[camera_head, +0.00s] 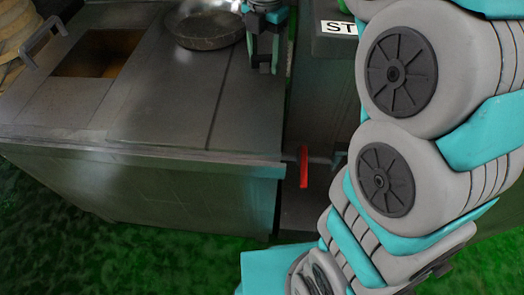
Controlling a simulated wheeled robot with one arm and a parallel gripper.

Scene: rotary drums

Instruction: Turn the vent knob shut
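A red knob (304,166) sits on a short horizontal pipe in the gap at the right front corner of the metal counter. It looks like a thin disc or handle seen nearly edge-on. I take it to be the vent knob; no label on it shows. My gripper (265,66) points down over the right edge of the counter top, above and behind the red knob in the picture and apart from it.
The metal counter (130,110) fills the left, with a square opening (97,53) and a round metal pan (205,42) on top. A dark box with a sign reading "ST" (338,27) stands right of my gripper. My arm covers the right side. Green floor lies in front.

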